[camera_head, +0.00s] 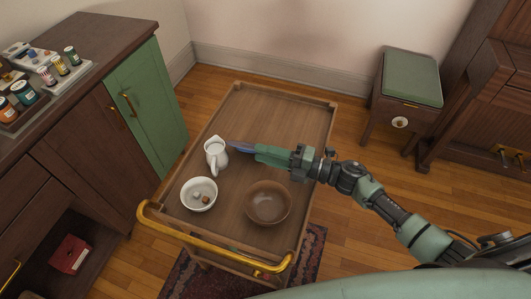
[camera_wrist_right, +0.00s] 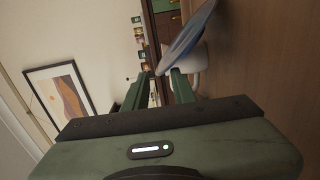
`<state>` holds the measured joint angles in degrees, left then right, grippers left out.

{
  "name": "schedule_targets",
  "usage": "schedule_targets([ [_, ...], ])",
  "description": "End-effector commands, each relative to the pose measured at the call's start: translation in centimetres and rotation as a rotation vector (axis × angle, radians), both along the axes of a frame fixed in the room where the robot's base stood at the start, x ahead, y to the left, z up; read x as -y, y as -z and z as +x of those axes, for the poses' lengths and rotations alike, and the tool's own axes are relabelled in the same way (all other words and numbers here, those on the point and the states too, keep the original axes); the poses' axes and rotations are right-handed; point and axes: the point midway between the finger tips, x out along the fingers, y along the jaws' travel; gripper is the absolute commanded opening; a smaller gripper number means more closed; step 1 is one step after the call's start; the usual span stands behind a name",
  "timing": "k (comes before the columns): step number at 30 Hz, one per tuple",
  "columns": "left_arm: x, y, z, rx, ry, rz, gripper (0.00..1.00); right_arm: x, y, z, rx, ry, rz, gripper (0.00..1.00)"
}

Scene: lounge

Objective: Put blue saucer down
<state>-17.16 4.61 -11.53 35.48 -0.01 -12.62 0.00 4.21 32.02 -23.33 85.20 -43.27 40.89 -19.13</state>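The blue saucer (camera_head: 240,147) shows in the head view as a thin sliver, nearly edge-on, at the tip of my right gripper (camera_head: 262,152). In the right wrist view the saucer (camera_wrist_right: 187,36) is steeply tilted, its near rim at the fingertips (camera_wrist_right: 160,78). The fingers stand somewhat apart, with the rim seemingly gripped between their tips. The saucer is over the wooden trolley top (camera_head: 285,115), close to the white jug (camera_head: 215,154). I cannot tell whether it touches either. My left gripper is not in view.
On the trolley, a white bowl (camera_head: 199,194) with small items and a brown bowl (camera_head: 267,202) stand nearer me. The far part of the top is clear. A gold handle (camera_head: 200,240) runs along the near edge.

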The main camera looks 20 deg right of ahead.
Motion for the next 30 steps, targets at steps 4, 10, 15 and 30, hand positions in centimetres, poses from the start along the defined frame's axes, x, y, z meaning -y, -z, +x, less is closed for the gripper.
schedule_targets([
  [4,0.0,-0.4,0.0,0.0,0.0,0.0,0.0,0.0,-0.4,0.0,0.001,0.0,0.001,0.26],
  [10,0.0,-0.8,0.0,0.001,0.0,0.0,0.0,1.4,-0.9,-0.9,-0.003,0.001,-0.003,0.26],
  [15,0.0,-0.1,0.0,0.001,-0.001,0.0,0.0,4.7,-0.8,-3.1,-0.002,0.0,-0.003,0.26],
  [30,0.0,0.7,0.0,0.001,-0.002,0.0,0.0,10.0,-1.1,-6.6,0.0,-0.001,0.0,0.26],
])
